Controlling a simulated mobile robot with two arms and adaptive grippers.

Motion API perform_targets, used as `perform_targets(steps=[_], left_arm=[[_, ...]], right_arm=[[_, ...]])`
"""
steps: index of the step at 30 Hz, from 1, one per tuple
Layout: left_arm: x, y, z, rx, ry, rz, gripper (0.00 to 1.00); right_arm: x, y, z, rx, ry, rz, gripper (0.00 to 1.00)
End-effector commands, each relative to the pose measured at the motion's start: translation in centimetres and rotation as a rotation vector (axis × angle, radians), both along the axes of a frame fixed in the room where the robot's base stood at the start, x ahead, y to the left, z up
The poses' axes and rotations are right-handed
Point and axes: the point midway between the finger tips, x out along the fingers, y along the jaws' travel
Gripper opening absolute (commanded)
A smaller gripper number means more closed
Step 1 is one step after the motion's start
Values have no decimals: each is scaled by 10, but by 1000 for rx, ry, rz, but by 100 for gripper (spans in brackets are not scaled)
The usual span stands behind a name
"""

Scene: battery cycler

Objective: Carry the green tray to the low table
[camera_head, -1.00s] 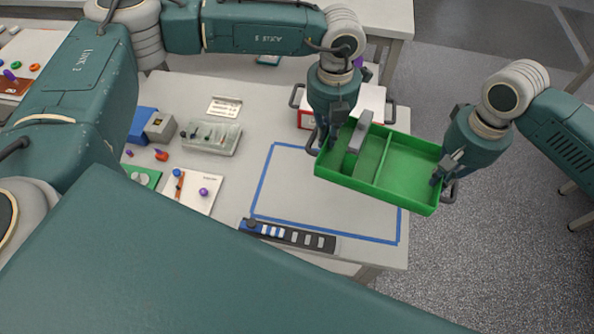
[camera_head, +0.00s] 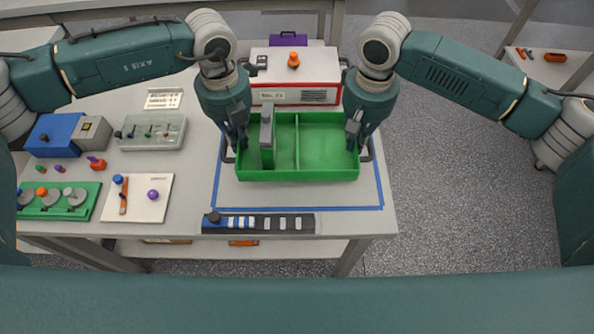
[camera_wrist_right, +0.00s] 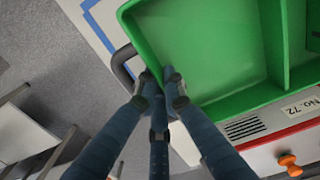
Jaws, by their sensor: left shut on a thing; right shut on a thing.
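The green tray (camera_head: 328,174), with a divider and two compartments, is in the middle of the head view, over the blue-taped outline on the worktable. A grey block (camera_head: 266,130) stands in its left compartment. My left gripper (camera_head: 238,142) is shut on the tray's left end, and my right gripper (camera_head: 356,138) is shut on its right end. The right wrist view shows the right fingers (camera_wrist_right: 162,88) at the tray's wall beside a dark handle (camera_wrist_right: 122,64). I cannot tell whether the tray touches the table. I cannot tell which surface is the low table.
A red and white box (camera_head: 325,68) with an orange knob stands close behind the tray. A dark strip with switches (camera_head: 258,224) lies in front. A blue device (camera_head: 54,134), a clear case (camera_head: 150,132) and boards are at left. Another table (camera_head: 545,70) is at upper right, across open floor.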

Motion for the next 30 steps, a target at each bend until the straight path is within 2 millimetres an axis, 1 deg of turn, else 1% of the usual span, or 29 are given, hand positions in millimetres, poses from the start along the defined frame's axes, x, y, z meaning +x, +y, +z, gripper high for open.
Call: perform_targets(steps=[1, 3, 12, 19, 30], left_arm=[[2, 4, -6, 7, -3, 4, 0], [2, 4, -8, 7, -3, 4, 0], [1, 4, -7, 7, -2, 4, 0], [1, 4, -9, 7, -2, 4, 0], [1, 4, -27, 7, -2, 4, 0]], right_arm=[[1, -4, -7, -7, -1, -5, 0], [1, -4, -8, -7, -2, -5, 0], [1, -4, -7, -8, -1, -5, 0], [1, -3, -10, -7, -1, -5, 0], [1, -4, -27, -8, -1, -5, 0]])
